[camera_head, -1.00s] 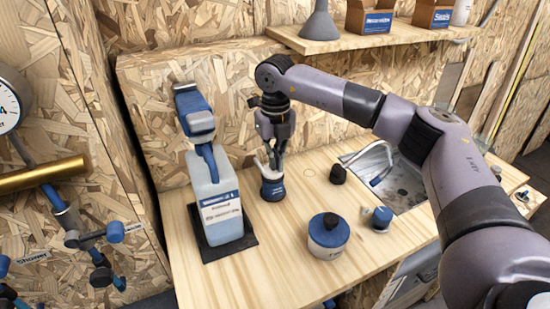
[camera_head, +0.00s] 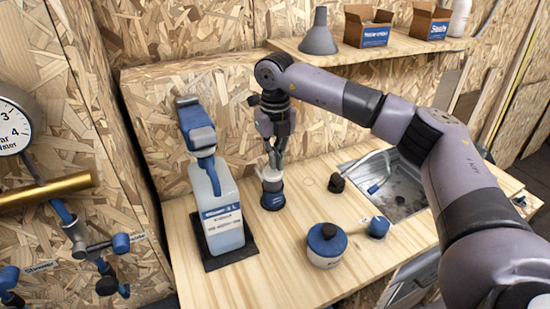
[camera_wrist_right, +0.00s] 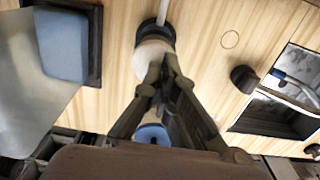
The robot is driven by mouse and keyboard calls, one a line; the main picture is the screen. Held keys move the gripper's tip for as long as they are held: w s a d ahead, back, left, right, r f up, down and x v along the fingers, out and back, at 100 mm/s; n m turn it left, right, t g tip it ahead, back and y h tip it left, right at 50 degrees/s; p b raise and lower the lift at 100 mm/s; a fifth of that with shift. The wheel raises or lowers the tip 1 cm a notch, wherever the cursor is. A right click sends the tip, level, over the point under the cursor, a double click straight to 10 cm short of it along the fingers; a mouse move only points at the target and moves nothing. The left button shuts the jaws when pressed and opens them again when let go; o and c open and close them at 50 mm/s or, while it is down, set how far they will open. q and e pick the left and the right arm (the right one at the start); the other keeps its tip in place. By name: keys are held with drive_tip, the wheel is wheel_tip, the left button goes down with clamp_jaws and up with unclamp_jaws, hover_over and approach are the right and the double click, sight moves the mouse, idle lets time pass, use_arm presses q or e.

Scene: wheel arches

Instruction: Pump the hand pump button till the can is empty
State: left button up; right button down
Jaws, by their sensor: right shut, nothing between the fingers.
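A small dark blue can (camera_head: 272,200) with a white pump top (camera_head: 271,175) stands on the wooden bench. My right gripper (camera_head: 274,165) points down from above, its fingers shut and empty, with the tips close over the pump top. In the right wrist view the closed fingers (camera_wrist_right: 160,75) overlap the white top (camera_wrist_right: 153,55), and a thin pale spout points away from it. I cannot tell whether the tips touch or press it. The can's fill level is hidden. My left gripper is not in view.
A large pale jug (camera_head: 222,228) with a blue top stands on a dark mat at left. A white pot with a blue lid (camera_head: 327,240) stands in front, and a dark knob (camera_head: 337,183) and sink (camera_head: 400,188) lie to the right. A funnel (camera_head: 319,38) and boxes stand on the shelf.

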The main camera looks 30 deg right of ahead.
sight(275, 171)
drive_tip(key=shift+s+f+b, duration=0.1)
drive_tip(key=shift+f+b, duration=1.15)
drive_tip(key=shift+f, duration=0.85)
drive_tip(key=shift+r+p, duration=1.65)
drive_tip(key=shift+r, duration=0.6)
drive_tip(key=shift+f, duration=0.2)
drive_tip(key=shift+f+b, duration=1.4)
drive_tip(key=shift+f, duration=0.75)
drive_tip(key=shift+r+p, duration=0.35)
drive_tip(key=shift+r, duration=0.05)
drive_tip(key=shift+r+p, duration=1.3)
drive_tip(key=shift+r, duration=0.6)
